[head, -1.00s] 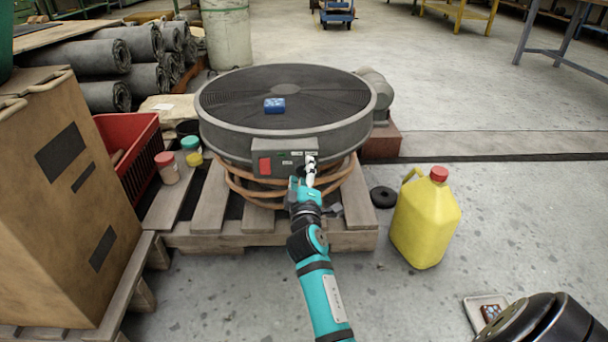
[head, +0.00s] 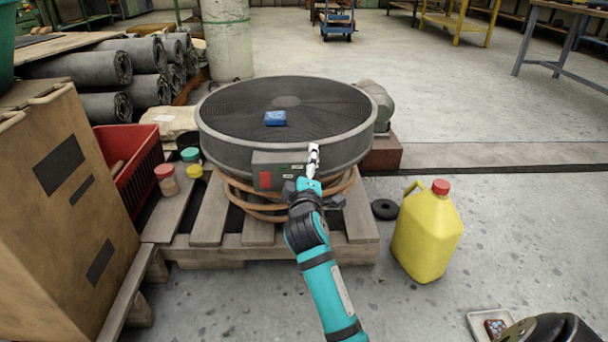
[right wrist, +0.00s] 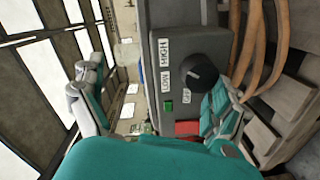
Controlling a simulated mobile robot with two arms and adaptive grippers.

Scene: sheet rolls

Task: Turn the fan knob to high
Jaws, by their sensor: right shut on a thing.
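The drum fan (head: 230,150) stands on a wooden pallet, with a grey control box (head: 262,160) on its front rim. In the right wrist view the black fan knob (right wrist: 198,72) sits on the box face, with HIGH, LOW and OFF labels beside it. A pale mark shows on the knob; its exact setting is hard to read. One finger lies close by the knob. In the head view the gripper hides the knob.
A blue box (head: 275,118) lies on the fan's grille. A coiled orange hose (head: 240,205) lies beneath the fan. A yellow jug (head: 427,235) and a black ring (head: 384,209) are on the floor to the right. Jars (head: 166,178) and a red crate (head: 130,165) stand left.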

